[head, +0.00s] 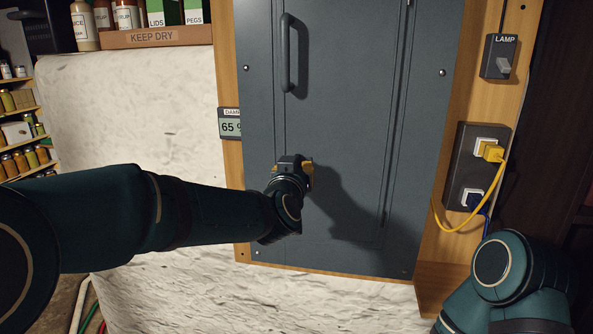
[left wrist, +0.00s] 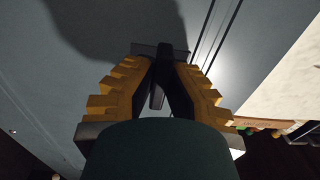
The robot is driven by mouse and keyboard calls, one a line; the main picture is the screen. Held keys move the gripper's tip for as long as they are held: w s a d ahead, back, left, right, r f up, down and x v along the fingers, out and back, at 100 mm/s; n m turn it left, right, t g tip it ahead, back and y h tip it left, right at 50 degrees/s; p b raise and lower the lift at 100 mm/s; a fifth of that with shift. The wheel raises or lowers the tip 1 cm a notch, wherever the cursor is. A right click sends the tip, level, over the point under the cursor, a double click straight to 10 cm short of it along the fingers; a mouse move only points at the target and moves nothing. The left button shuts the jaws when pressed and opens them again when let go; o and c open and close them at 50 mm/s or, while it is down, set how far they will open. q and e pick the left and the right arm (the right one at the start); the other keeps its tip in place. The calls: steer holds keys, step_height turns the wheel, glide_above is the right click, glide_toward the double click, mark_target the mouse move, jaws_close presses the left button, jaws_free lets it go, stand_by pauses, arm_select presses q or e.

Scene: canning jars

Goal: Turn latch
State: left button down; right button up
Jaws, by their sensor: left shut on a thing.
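The grey metal cabinet door (head: 345,110) fills the middle of the head view and looks closed. It has a long vertical handle (head: 287,55) near its top left. My left gripper (head: 293,168) is at the lower left of the door, against its left edge. In the left wrist view, the yellow fingers of this gripper (left wrist: 160,75) are shut on a dark latch (left wrist: 158,90), which sticks out between them. In the head view the gripper mostly hides the latch, so its exact angle is unclear. My right gripper is out of view.
A lamp switch (head: 500,57) and an outlet plate (head: 476,165) with yellow and blue cords are right of the door. A small 65 display (head: 230,124) is on the left frame. A "KEEP DRY" shelf (head: 155,37) holds bottles and boxes at upper left.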

arm_select(q)
steer(key=c, duration=1)
jaws_free()
steer(key=shift+s, duration=0.1)
steer(key=s, duration=0.4)
steer(key=s+a, duration=0.1)
steer(key=s, duration=0.2)
steer(key=s+a, duration=0.1)
steer(key=s, duration=0.3)
steer(key=shift+s+a, duration=0.1)
steer(key=shift+s, duration=0.2)
